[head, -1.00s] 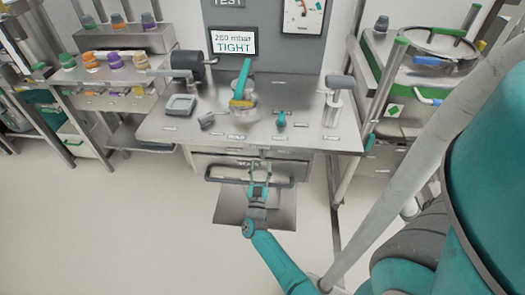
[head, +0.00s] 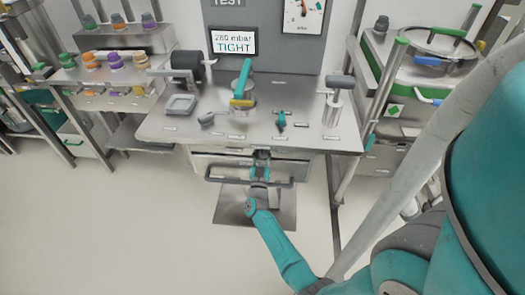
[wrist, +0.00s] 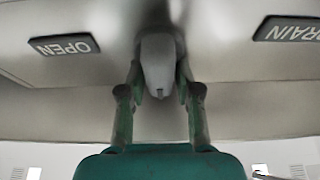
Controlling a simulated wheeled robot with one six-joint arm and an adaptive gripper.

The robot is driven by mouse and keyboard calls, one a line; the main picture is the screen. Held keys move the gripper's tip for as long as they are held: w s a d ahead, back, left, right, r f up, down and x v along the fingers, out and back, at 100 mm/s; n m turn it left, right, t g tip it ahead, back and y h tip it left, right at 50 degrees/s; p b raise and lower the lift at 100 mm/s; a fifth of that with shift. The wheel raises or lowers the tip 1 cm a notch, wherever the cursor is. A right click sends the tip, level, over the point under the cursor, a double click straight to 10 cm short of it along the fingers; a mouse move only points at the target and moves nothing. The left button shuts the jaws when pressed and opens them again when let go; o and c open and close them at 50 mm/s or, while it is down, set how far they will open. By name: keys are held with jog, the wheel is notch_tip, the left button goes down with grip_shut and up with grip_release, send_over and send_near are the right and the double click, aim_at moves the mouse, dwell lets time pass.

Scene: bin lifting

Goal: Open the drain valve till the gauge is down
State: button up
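The drain valve's grey handle (wrist: 159,65) hangs at the bench's front edge in the wrist view, between the OPEN and DRAIN labels. In the head view, the dark grey handle (head: 262,154) shows just beyond my gripper (head: 261,171). My gripper (wrist: 159,90) is open, with one finger on each side of the handle. The gaps beside it look small, and contact cannot be told. The gauge (head: 304,14) is on the back panel, cut off by the top edge. The display (head: 234,42) below it reads about 280 mbar, TIGHT.
The steel bench (head: 300,135) carries a teal lever with a yellow part (head: 242,85), a small teal valve (head: 281,122) and a grey square tray (head: 181,104). A dark bar handle (head: 222,181) runs below the bench edge near my gripper. The floor in front is clear.

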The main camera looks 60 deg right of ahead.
grip_shut()
jog(key=shift+m, duration=0.4)
jog(key=m+g, duration=0.1)
jog(key=m, duration=0.2)
jog(key=m+g, duration=0.1)
jog(key=m, duration=0.1)
jog(key=shift+s+d+f+g, duration=0.1)
jog(key=shift+s+g, duration=0.15)
jog(key=shift+g, duration=0.05)
jog(key=shift+s+d+f+m+g+y, duration=0.2)
jog(key=shift+m+g+y, duration=0.55)
jog(key=shift+m, duration=2)
jog(key=shift+s+a+f+m+g+y, duration=0.1)
jog(key=shift+s+f+m+g+y, duration=0.25)
jog(key=shift+m+g, duration=1.65)
jog(key=shift+s+d+f+m+g+y, duration=0.15)
jog(key=shift+f+m+y, duration=0.25)
jog(key=shift+m, duration=3.15)
jog(key=shift+w, duration=0.1)
